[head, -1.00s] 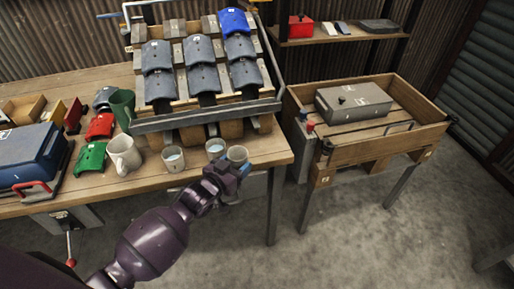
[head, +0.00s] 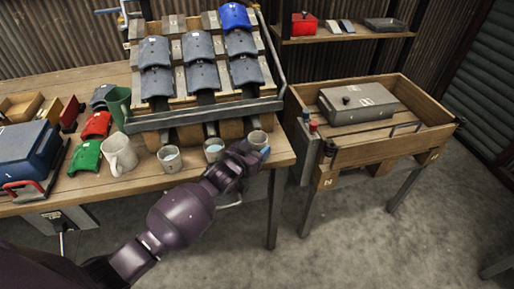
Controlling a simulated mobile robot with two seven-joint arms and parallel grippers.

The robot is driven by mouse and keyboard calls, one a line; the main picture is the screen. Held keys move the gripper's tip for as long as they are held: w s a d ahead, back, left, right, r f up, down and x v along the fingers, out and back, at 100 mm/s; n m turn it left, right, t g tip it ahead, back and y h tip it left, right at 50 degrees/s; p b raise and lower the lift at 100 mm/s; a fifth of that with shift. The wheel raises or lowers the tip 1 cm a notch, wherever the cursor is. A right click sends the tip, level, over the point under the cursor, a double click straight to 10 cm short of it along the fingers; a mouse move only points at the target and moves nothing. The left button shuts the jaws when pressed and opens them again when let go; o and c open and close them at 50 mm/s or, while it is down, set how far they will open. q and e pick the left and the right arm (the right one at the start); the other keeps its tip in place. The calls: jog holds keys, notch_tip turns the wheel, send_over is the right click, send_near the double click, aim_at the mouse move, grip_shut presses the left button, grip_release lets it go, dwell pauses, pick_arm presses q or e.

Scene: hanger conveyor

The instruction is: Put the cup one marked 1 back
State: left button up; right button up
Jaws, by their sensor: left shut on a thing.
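Three small grey cups are near the front right of the wooden workbench. The rightmost cup (head: 257,138) is upright, and my left gripper (head: 253,154) is shut on it from the front, hiding its lower front. I cannot tell whether it is lifted off the bench. The middle cup (head: 213,149) and the left cup (head: 170,158) stand upright to its left, with pale bluish insides. The numbers on the cups are too small to read, so I cannot tell which is marked 1. My right gripper is out of view.
A sloped rack of grey tiles and a blue tile (head: 235,17) stands behind the cups. The bench's right edge is close, then a gap before a wooden crate table (head: 390,138).

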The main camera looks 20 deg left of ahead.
pick_arm(q)
jog(key=shift+r, duration=0.15)
jog(key=shift+f, duration=0.2)
jog(key=o, duration=0.9)
jog(key=shift+c, duration=0.2)
jog(key=shift+o, duration=0.5)
jog(key=shift+r, duration=0.1)
